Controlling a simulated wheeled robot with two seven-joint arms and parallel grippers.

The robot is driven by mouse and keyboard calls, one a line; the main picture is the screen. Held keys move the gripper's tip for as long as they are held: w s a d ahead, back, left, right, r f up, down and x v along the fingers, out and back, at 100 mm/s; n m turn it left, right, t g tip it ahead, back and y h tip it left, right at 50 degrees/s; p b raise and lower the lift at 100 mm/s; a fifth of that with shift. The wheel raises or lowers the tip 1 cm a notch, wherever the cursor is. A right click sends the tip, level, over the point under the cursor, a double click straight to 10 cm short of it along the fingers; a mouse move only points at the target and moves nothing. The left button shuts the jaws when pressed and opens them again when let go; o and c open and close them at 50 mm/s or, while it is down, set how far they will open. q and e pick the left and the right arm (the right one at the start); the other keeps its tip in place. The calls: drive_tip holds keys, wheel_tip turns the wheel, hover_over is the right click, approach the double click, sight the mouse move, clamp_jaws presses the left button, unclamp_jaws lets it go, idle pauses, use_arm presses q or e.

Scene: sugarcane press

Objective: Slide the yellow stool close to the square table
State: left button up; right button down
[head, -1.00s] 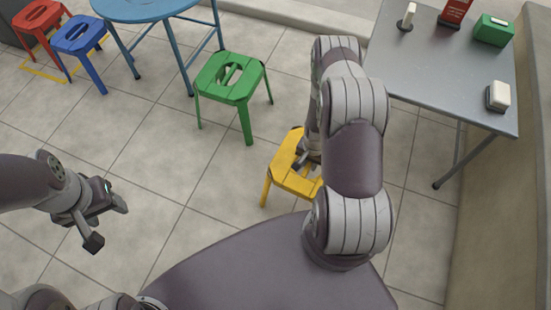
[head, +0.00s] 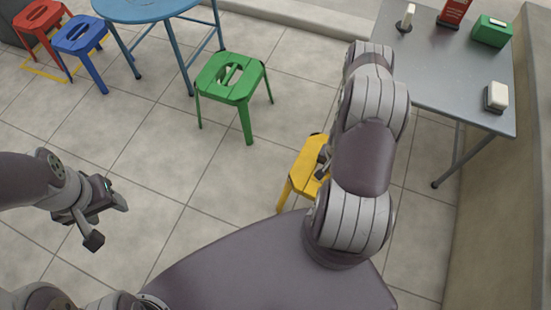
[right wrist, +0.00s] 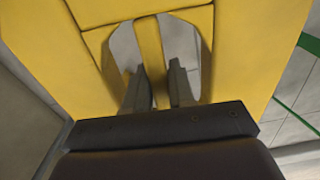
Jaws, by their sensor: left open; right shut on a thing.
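The yellow stool (head: 301,163) stands on the tiled floor, left of the grey square table (head: 440,75), with floor between them. My right arm hides the stool's right part. My right gripper (right wrist: 160,78) reaches into the seat's slot, with one finger on each side of the middle bar of the stool seat (right wrist: 150,48), shut on it. In the head view this gripper (head: 323,165) is mostly behind the arm. My left gripper (head: 108,221) is open and empty over the floor at the left.
A green stool (head: 232,75) stands left of and beyond the yellow one. A blue round table (head: 145,10), a blue stool (head: 78,36) and a red stool (head: 40,17) are further left. A wall (head: 503,190) runs along the right. The square table's leg (head: 448,165) stands near it.

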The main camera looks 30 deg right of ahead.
drive_tip(key=shift+s+d, duration=0.85)
drive_tip(key=shift+s, duration=0.2)
drive_tip(key=shift+s+d, duration=0.85)
drive_tip(key=shift+s, duration=0.2)
drive_tip(key=shift+s+d, duration=0.2)
drive_tip(key=s+d, duration=0.7)
drive_tip(key=s, duration=0.1)
drive_tip(key=shift+s+d, duration=0.15)
drive_tip(key=shift+s, duration=0.35)
drive_tip(key=s+d+b, duration=0.1)
drive_tip(key=s+d, duration=0.3)
drive_tip(key=shift+s, duration=0.3)
drive_tip(key=c, duration=1.1)
unclamp_jaws()
